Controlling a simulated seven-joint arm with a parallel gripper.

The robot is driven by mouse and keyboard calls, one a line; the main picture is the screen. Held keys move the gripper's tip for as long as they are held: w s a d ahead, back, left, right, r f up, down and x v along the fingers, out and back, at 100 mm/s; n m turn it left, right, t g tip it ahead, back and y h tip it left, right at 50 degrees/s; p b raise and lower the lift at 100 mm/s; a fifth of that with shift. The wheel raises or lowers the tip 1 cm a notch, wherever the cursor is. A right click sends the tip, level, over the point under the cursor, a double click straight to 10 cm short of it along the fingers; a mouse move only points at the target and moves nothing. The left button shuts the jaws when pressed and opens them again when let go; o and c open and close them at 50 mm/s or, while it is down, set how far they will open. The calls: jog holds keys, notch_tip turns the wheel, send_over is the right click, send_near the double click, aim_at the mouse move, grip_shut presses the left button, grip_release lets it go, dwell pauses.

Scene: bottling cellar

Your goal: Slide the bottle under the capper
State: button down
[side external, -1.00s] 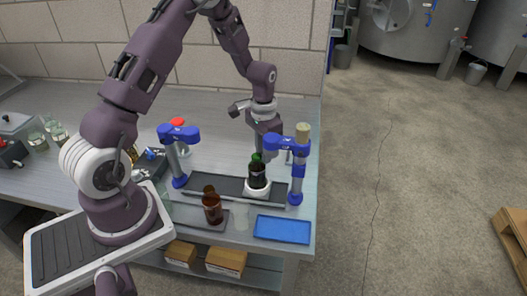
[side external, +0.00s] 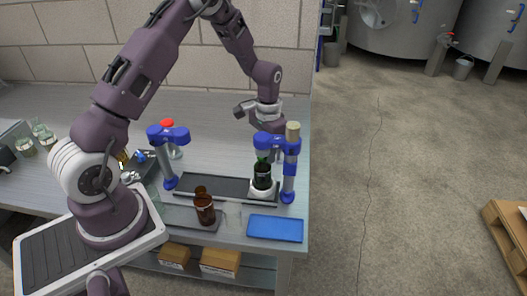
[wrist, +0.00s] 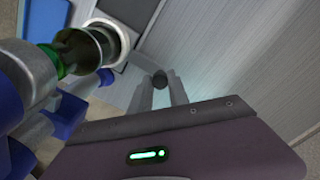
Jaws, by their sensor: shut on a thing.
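A dark green bottle (side external: 262,175) stands upright in a white round holder (side external: 262,191) at the right end of the dark track (side external: 225,186). The blue head of the right-hand station, the capper (side external: 279,143), reaches over the bottle's top; whether they touch is unclear. In the wrist view the bottle (wrist: 85,48) is at upper left, with the white holder (wrist: 122,38) around its base. My gripper (wrist: 159,88) is shut on a small dark round piece (wrist: 159,79), apart from the bottle's glass. In the side view the capper hides my fingers.
A second blue station (side external: 169,150) stands at the track's left end. A brown bottle (side external: 204,207) stands in front of the rail (side external: 225,200). A blue tray (side external: 276,228) lies at the front right. The bench behind the track is largely clear.

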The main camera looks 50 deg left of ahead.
jog(key=shift+w+d, duration=0.2)
jog(key=shift+w, duration=0.05)
jog(key=c, duration=1.3)
grip_release()
jog(key=shift+o, duration=0.2)
jog(key=shift+s, duration=0.1)
notch_tip(320, 180, up, 7)
jog(key=shift+r, duration=0.1)
